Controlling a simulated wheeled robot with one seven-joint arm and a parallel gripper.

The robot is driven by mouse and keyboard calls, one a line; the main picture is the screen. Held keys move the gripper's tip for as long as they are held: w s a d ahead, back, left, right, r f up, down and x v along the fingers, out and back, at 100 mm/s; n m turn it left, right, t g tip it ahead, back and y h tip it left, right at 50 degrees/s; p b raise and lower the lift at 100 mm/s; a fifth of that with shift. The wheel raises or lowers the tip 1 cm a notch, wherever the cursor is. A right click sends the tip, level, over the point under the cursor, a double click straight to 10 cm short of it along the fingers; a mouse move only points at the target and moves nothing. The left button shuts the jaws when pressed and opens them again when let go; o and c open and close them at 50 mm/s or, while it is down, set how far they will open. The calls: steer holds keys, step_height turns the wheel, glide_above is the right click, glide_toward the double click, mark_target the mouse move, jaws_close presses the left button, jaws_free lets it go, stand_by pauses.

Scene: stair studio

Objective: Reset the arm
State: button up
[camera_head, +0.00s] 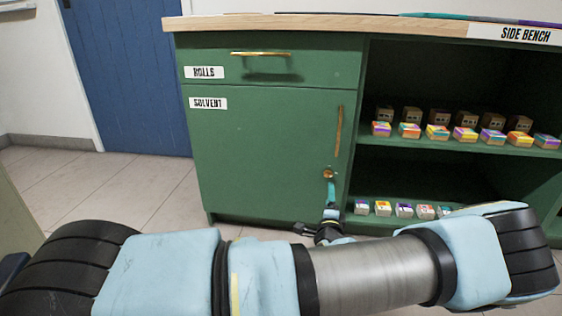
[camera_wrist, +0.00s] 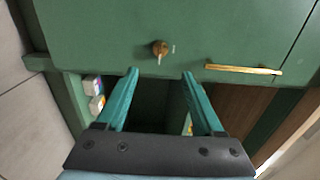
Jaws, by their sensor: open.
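My arm stretches across the lower part of the head view, in front of a green cabinet (camera_head: 260,150). My gripper (camera_head: 332,195) is near the lower right of the cabinet's SOLVENT door, below a round brass lock (camera_head: 327,174). In the wrist view my gripper (camera_wrist: 160,75) is open, with its two teal fingers spread and nothing between them. The brass lock, with a key-like piece in it, shows just beyond the fingertips (camera_wrist: 160,50). I cannot tell the exact gap between fingers and door. The door looks shut.
A brass bar handle (camera_head: 338,131) stands upright on the door. A drawer (camera_head: 290,70) marked ROLLS is above it, shut. Open shelves on the right hold several small boxes (camera_head: 437,132). A blue door (camera_head: 130,75) stands behind at left. Tiled floor at left (camera_head: 110,180) is clear.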

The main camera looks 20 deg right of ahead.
steer(key=w+a+n+g+y+p, duration=0.1)
steer(key=w+a+n+g+y, duration=0.25)
steer(key=a+n, duration=0.5)
steer(key=w+a+n+g+y+p, duration=0.15)
steer(key=a+n+g+y, duration=0.35)
steer(key=a, duration=0.6)
steer(key=s+a+r+n+g+h+p, duration=0.1)
steer(key=s+a+r+n+g, duration=0.25)
steer(key=s+a+r, duration=0.55)
steer(key=s+a+r+n+g, duration=0.3)
steer(key=s+a+r+n, duration=0.2)
steer(key=a+r, duration=0.7)
step_height(320, 180, up, 38)
steer(key=p, duration=3.8)
steer(key=shift+s, duration=0.2)
